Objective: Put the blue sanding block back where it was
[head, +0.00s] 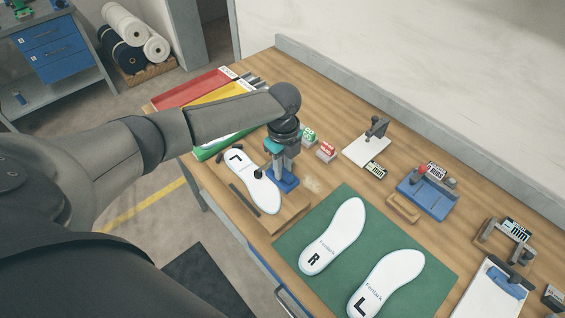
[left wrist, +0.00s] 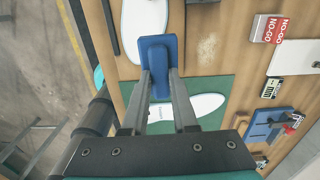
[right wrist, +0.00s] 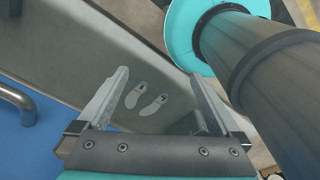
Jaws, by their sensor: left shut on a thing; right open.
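My left gripper (head: 282,163) points down over the bench and is shut on the blue sanding block (head: 286,184). In the left wrist view the block (left wrist: 158,50) has a flat base and a grip held between the two fingers. It is beside the white insole marked L (head: 252,178), at the edge of the wooden board (head: 288,215). I cannot tell whether its base touches the surface. A pale dusty patch (head: 312,185) lies just right of it; it also shows in the left wrist view (left wrist: 208,48). My right gripper (right wrist: 160,85) is open and empty, away from the bench top.
A green mat (head: 335,265) with two white insoles lies in front. Red (head: 195,88), yellow and green trays are at the far left. GO and NO-GO blocks (head: 326,151), a white-plate stand (head: 366,150) and a blue fixture (head: 425,200) stand behind and right. A dark file lies on the board.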

